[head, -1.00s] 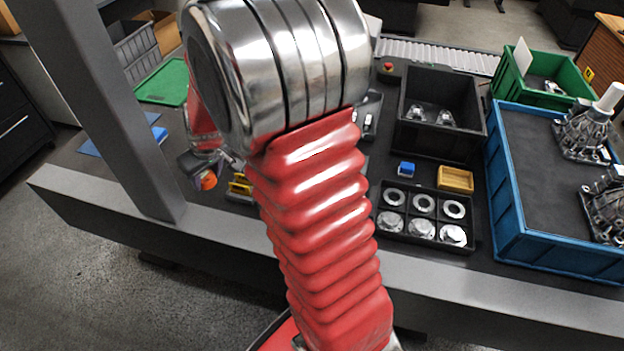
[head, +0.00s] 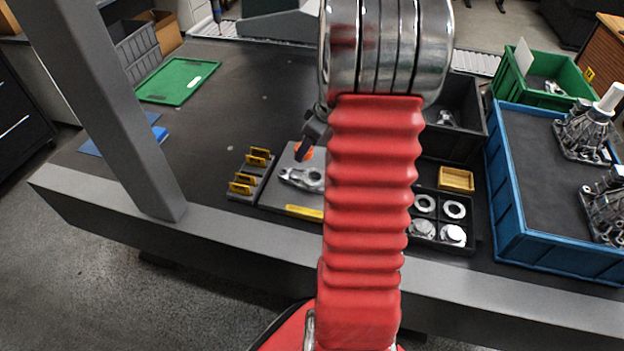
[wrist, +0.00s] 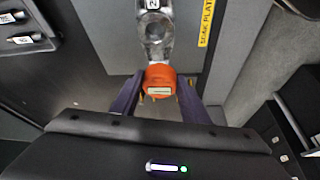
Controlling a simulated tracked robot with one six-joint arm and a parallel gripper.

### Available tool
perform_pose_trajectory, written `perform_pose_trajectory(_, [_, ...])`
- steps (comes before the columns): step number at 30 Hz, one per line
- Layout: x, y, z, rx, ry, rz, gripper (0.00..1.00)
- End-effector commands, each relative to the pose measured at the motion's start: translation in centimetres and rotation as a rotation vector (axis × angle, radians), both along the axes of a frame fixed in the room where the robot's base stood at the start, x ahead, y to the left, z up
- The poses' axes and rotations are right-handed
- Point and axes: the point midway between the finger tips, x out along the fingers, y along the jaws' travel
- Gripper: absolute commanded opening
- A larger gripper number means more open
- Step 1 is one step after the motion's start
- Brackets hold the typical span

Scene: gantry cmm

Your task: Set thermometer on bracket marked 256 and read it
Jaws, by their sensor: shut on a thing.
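My gripper (wrist: 160,92) is shut on an orange thermometer (wrist: 158,76) with a small pale display, seen between its two dark fingers in the wrist view. A grey metal bracket (wrist: 154,38) lies just beyond the thermometer, and the thermometer overlaps its near end in the picture. I cannot tell whether they touch. A white label on the bracket is cut off by the top edge; only a "2" shows. In the head view the orange thermometer (head: 304,152) is just above the bracket (head: 303,179), which lies on a grey plate (head: 277,192). My arm hides part of that plate.
A yellow-slotted rack (head: 248,178) stands left of the plate. The plate bears a yellow label strip (head: 304,213). A black tray of metal rings (head: 450,232), a yellow box (head: 456,180) and a blue crate (head: 510,215) stand right.

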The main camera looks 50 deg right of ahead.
Motion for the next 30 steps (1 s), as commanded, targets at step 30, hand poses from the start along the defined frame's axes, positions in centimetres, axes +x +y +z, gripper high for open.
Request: perform_pose_trajectory(30, [-2.0,-2.5,-5.5,0.002,0.002,0.028,0.17])
